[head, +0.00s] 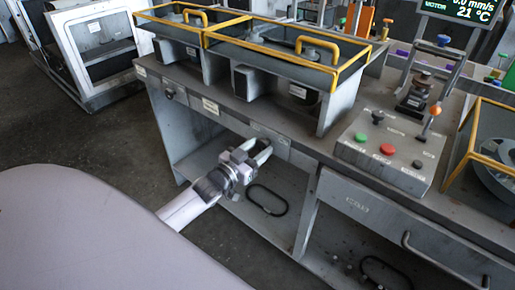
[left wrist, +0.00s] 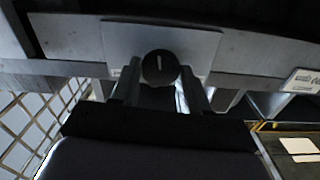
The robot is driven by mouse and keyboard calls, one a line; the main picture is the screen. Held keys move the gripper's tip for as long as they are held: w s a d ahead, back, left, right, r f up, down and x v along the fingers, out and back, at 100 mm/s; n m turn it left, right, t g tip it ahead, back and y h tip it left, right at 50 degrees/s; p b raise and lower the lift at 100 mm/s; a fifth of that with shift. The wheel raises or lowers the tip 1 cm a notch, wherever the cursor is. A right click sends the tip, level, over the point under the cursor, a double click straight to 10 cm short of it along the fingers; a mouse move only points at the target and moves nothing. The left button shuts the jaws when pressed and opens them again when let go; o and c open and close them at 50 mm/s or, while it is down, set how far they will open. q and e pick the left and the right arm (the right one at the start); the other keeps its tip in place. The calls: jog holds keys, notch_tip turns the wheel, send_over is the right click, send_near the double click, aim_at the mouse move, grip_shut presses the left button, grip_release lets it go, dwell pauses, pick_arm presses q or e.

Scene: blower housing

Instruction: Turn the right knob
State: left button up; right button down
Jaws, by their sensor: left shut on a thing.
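The right knob (left wrist: 160,67) is a dark round knob with a white pointer mark, on a pale plate on the bench's front edge. In the left wrist view its mark stands about upright in the picture. My left gripper (head: 261,152) reaches the bench front in the head view; its fingers (left wrist: 160,88) lie on either side of the knob and are shut on it. In the head view the fingers and plate hide the knob. Another knob, the left one (head: 169,93), sits further left on the same front edge. My right gripper is not in view.
Above the knobs, yellow-railed housings (head: 270,45) stand on the bench. A control box (head: 390,150) with green, red and black buttons stands to the right. A drawer (head: 385,220) with a handle is below it. The lower shelf (head: 215,160) under my gripper is mostly open.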

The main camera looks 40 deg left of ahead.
pick_arm(q)
jog(key=m, duration=0.4)
jog(key=shift+m, duration=0.4)
dwell(0.4)
jog(key=o, duration=1.1)
jog(key=shift+c, duration=0.2)
jog(key=shift+s, duration=0.1)
jog(key=s, duration=0.7)
jog(key=shift+a, duration=0.2)
